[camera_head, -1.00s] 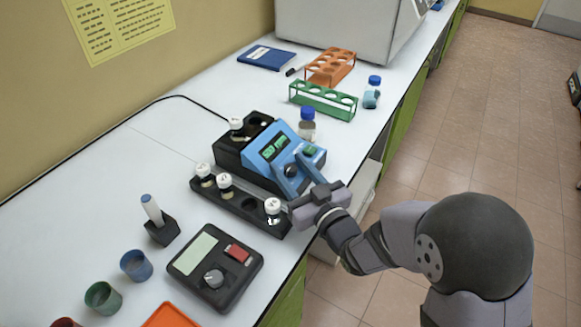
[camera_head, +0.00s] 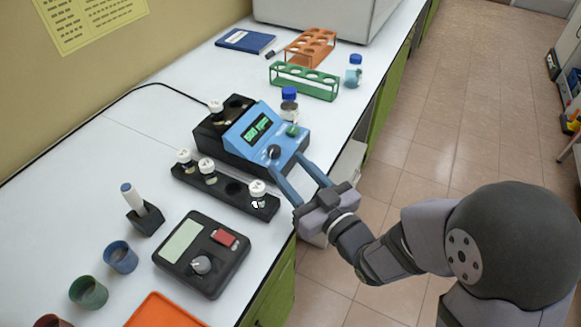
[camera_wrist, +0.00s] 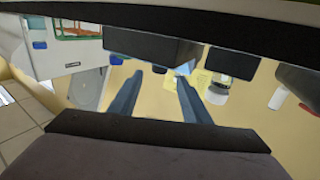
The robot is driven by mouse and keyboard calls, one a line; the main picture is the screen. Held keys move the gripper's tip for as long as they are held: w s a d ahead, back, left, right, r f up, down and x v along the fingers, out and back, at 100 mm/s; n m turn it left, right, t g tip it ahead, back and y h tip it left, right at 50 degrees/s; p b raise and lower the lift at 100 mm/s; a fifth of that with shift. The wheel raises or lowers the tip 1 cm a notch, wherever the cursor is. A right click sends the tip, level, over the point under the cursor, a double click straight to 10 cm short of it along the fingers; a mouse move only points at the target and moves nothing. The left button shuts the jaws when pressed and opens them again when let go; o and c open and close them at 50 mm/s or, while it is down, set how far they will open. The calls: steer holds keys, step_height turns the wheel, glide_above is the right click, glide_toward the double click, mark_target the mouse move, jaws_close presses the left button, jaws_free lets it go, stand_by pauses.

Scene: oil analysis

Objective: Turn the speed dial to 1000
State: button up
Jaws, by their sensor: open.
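The blue-fronted machine (camera_head: 242,140) stands on the bench with a lit green display (camera_head: 257,129), whose reading is too small to be sure of. Its dark round dial (camera_head: 273,152) sits below the display, beside a green button (camera_head: 292,130). My gripper (camera_head: 289,164) is open and empty, its two blue fingers pointing at the front panel. The fingertips are just in front of the panel's lower edge, apart from the dial. In the wrist view the open fingers (camera_wrist: 159,78) show with nothing between them; the dial cannot be made out there.
A black rack (camera_head: 224,190) with white-capped vials lies left of my gripper. A blue-capped bottle (camera_head: 289,104) and green rack (camera_head: 304,80) stand behind the machine. Open floor lies right.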

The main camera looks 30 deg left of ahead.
mark_target(279, 153)
steer(key=w+n+g+p, duration=0.1)
steer(key=p, duration=0.3)
steer(key=shift+r+y, duration=0.3)
steer(key=shift+r, duration=0.1)
steer(key=shift+w+d+f+n+g+y+p, duration=0.1)
steer(key=shift+n+g+y+p, duration=0.1)
steer(key=shift+g+p, duration=0.3)
steer(key=shift+w+d+n+g+y+p, duration=0.1)
steer(key=shift+n+g+p, duration=0.15)
steer(key=shift+p, duration=0.4)
steer(key=shift+f+g, duration=0.2)
steer(key=shift+g, duration=0.15)
steer(key=shift+f, duration=0.1)
steer(key=shift+a, duration=0.1)
steer(key=shift+p+x, duration=1.15)
steer(key=shift+x, duration=2.4)
